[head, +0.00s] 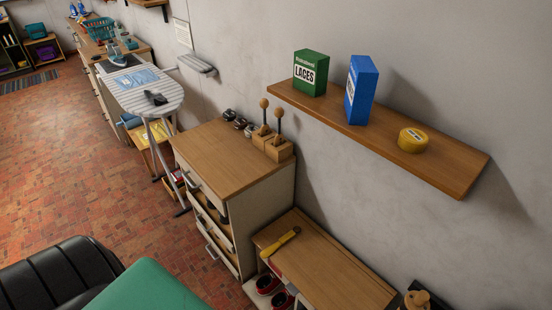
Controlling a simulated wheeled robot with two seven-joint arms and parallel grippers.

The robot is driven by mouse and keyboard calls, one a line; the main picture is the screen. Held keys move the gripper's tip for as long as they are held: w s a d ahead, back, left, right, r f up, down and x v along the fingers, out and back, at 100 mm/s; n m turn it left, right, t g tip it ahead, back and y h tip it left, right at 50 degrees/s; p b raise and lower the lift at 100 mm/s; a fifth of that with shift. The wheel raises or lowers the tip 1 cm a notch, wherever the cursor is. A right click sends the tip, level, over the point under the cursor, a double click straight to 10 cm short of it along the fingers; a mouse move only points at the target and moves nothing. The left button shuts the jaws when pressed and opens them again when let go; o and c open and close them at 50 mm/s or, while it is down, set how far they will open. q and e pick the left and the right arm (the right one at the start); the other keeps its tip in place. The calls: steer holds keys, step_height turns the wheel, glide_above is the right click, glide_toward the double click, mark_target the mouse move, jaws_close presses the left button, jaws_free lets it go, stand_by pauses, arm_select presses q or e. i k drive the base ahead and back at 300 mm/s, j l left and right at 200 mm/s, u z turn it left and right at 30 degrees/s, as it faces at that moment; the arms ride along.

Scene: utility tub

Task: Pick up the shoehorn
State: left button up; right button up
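A long, thin yellow item with a darker end (280,243) lies flat on a low wooden bench (325,268) at lower centre; it may be the shoehorn, but it is too small to tell for sure. Two dark rods with round wooden knobs (279,113) stand upright in wooden blocks (279,150) on the drawer cabinet's top (215,152); I cannot tell what they are. Neither of my grippers is in the head view.
The cabinet's drawers are partly open. An ironing board (172,97) stands behind. Red-soled shoes (281,299) sit under the bench. The brick floor (80,180) is clear at left.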

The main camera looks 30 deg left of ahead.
mark_target(268, 252)
steer(key=u, duration=1.05)
steer(key=i+j+u, duration=0.1)
